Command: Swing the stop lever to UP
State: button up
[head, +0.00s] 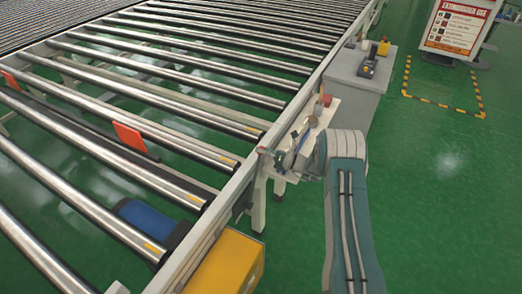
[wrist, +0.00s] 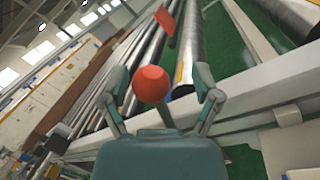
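A round red ball knob (wrist: 151,84), which looks like the end of the stop lever, is in the middle of the wrist view. My gripper (wrist: 163,88) is open, with one finger on each side of the knob and gaps showing between. I cannot tell how deep the knob sits between the fingers. In the head view my gripper (head: 287,158) is beside the conveyor's side rail. A small red knob (head: 326,99) shows just beyond; I cannot tell if it is the same one.
The roller conveyor (head: 222,192) fills the left, with red plates (head: 130,138) between rollers. A grey cabinet (head: 358,82) with a yellow-black device stands beyond my arm. A yellow box (head: 228,264) is at the near rail.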

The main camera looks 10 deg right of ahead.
jog(key=v, duration=1.2)
